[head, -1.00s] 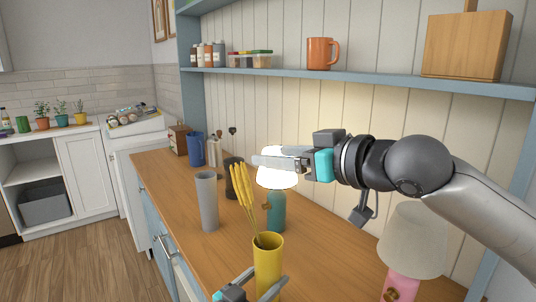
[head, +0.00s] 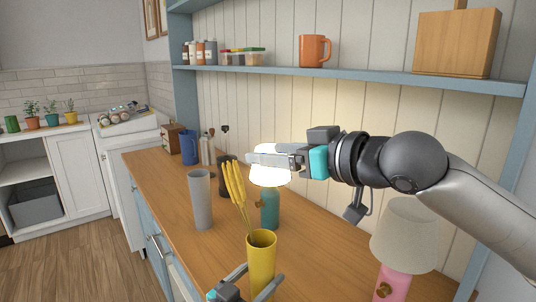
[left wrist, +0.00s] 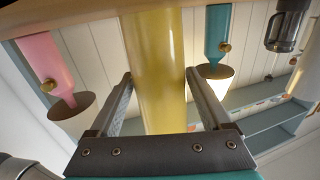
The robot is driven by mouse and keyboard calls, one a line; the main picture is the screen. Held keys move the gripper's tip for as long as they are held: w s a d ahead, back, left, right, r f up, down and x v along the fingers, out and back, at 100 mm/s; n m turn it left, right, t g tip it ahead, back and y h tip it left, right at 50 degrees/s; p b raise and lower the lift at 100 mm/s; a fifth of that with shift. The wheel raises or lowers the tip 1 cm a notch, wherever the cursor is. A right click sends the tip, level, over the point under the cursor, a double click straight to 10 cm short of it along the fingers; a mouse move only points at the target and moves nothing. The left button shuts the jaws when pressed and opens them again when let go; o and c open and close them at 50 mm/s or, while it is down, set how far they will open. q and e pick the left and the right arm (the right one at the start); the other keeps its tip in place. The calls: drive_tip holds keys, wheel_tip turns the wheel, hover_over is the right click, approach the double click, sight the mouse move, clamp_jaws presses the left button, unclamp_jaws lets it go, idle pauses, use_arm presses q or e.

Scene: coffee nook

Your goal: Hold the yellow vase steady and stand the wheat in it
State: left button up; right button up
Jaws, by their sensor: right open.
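The yellow vase (head: 262,262) stands upright on the wooden counter in the head view; it also fills the middle of the left wrist view (left wrist: 157,80). The yellow wheat (head: 236,192) stands in the vase, its stems inside the rim and its heads leaning left. My left gripper (head: 258,281) is low on the vase, a finger on each side and closed against it; its fingers show in the left wrist view (left wrist: 158,80). My right gripper (head: 252,158) is open and empty, above and to the right of the wheat heads, apart from them.
A grey cup (head: 200,200) stands left of the wheat. A teal lamp (head: 270,208) glows behind the vase, under my right gripper. A pink lamp (head: 393,283) stands at right. A shelf (head: 370,75) with an orange mug (head: 313,50) runs above.

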use_arm(q)
drive_tip(key=shift+o, duration=1.2)
